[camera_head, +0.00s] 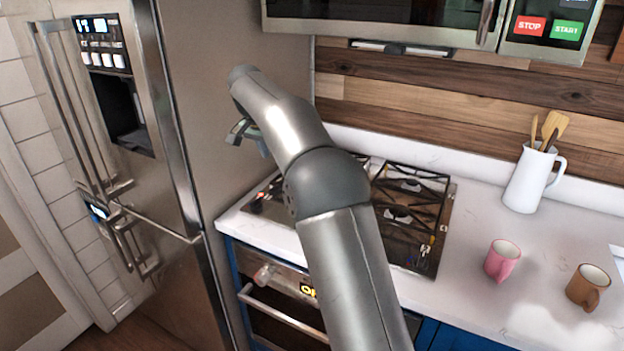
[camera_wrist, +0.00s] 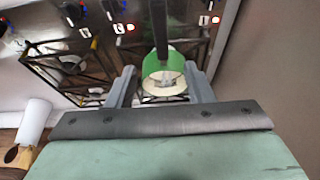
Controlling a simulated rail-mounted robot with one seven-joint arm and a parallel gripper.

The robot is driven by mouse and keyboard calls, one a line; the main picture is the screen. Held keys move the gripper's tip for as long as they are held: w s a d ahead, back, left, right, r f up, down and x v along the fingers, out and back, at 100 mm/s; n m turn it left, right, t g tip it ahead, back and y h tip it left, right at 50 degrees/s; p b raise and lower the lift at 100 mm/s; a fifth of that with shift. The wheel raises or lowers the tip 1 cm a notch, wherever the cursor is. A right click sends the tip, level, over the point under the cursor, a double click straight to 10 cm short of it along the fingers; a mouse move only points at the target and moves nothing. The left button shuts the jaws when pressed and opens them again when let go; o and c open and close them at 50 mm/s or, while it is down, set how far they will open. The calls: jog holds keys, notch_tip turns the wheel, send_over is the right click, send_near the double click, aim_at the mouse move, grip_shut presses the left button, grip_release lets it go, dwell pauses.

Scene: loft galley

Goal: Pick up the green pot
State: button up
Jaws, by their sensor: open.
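The green pot (camera_wrist: 181,54), with a pale inside and a long dark handle (camera_wrist: 160,28), is on the stove in the wrist view. It shows between the two grey fingers of my gripper (camera_wrist: 160,88), which stand apart on its left and right. I cannot tell whether either finger touches it. The handle points towards the top of the wrist view. In the head view the pot is hidden behind my arm, and only a small part of my gripper (camera_head: 243,131) shows.
The gas stove (camera_head: 410,215) has black grates. A steel fridge (camera_head: 175,200) stands close on the left. A pink mug (camera_head: 502,260), a brown mug (camera_head: 588,287) and a white pitcher (camera_head: 530,180) with utensils stand on the right counter. A microwave (camera_head: 390,30) hangs above.

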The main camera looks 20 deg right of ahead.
jog(key=p+x, duration=0.1)
jog(key=x, duration=0.8)
jog(key=shift+d+f, duration=0.1)
jog(key=shift+f, duration=0.3)
jog(key=shift+a+p+x, duration=0.15)
jog(key=shift+p+x, duration=0.35)
jog(key=shift+x, duration=0.8)
jog(key=shift+a+p+x, duration=0.2)
jog(key=shift+p+x, duration=0.25)
jog(key=shift+x, duration=0.9)
jog(key=shift+s, duration=0.1)
grip_shut()
